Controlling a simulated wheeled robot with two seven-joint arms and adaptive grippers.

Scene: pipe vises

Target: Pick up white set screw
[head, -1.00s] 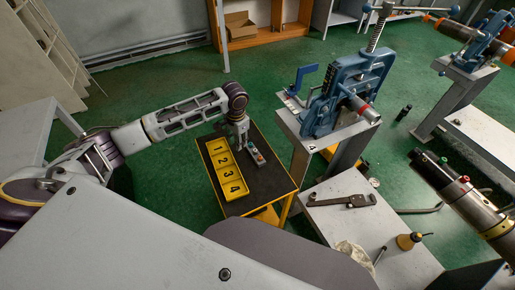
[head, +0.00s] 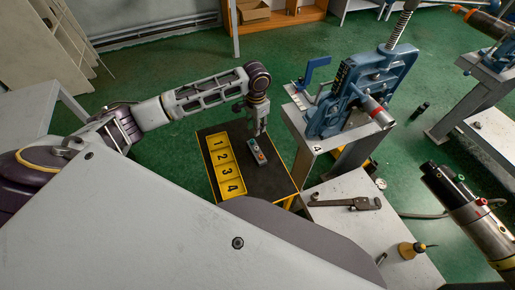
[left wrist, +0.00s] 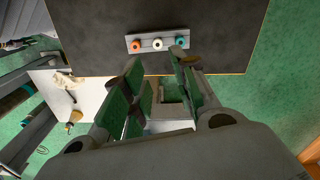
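The white set screw (left wrist: 157,44) stands in a small grey holder (left wrist: 178,46) between an orange screw (left wrist: 136,45) and a teal one (left wrist: 180,42). The holder (head: 252,144) lies on a dark-topped table with yellow edges, right of a yellow tray numbered 1 to 4 (head: 224,166). My left gripper (head: 261,132) hangs at the far side of the holder. In the left wrist view its fingers (left wrist: 156,64) are spread and empty, with the holder showing beyond the tips. The white screw is too small to make out clearly in the head view. My right gripper is not in view.
A blue pipe vise (head: 355,90) stands on a bench right of the table. A dark cylindrical device (head: 463,205) juts in from the right.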

